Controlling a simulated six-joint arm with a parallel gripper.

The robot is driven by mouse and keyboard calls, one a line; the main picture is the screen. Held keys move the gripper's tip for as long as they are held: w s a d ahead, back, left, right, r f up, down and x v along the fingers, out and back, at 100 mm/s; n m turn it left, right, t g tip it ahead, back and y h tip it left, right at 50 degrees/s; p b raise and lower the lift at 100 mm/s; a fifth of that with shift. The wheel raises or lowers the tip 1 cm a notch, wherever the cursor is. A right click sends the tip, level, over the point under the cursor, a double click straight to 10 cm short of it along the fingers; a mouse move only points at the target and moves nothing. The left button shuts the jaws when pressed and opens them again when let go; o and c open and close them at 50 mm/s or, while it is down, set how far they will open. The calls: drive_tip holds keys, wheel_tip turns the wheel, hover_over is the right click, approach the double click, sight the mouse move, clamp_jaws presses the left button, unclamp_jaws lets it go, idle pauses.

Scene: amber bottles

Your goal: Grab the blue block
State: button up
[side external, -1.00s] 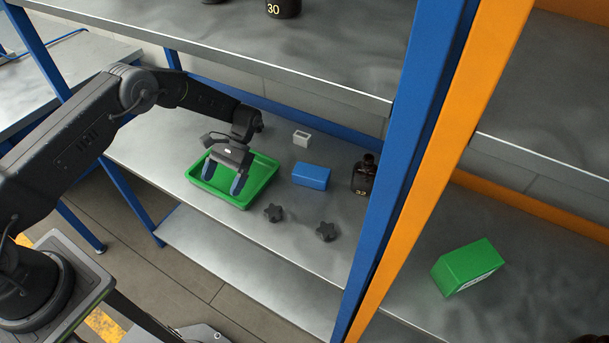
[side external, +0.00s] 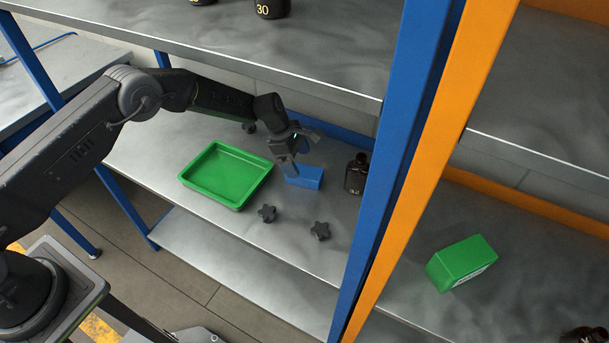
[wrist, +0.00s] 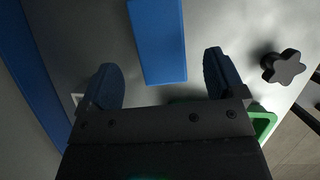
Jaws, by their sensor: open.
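The blue block (side external: 306,178) lies on the metal shelf, right of the green tray. In the wrist view the blue block (wrist: 158,42) is ahead of the fingers, reaching the top edge of the picture. My gripper (side external: 291,170) is at the block in the side view and hides part of it. In the wrist view my gripper (wrist: 160,82) is open, with one blue fingertip on each side of the block's line and a gap to both. Nothing is held.
The empty green tray (side external: 183,181) stands left of the block. Two black star knobs (side external: 267,213) (side external: 320,231) lie in front. An amber bottle (side external: 356,175) stands to the right, close to a blue post (side external: 392,150). An upper shelf (side external: 300,55) is overhead.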

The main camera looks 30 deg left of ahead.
sight(303, 170)
drive_tip(key=x, duration=0.5)
drive_tip(key=shift+d+f, duration=0.1)
drive_tip(key=shift+f, duration=0.2)
drive_tip(key=shift+f, duration=0.1)
drive_tip(key=shift+c, duration=0.4)
drive_tip(key=c, duration=1)
drive_tip(key=shift+o, duration=0.2)
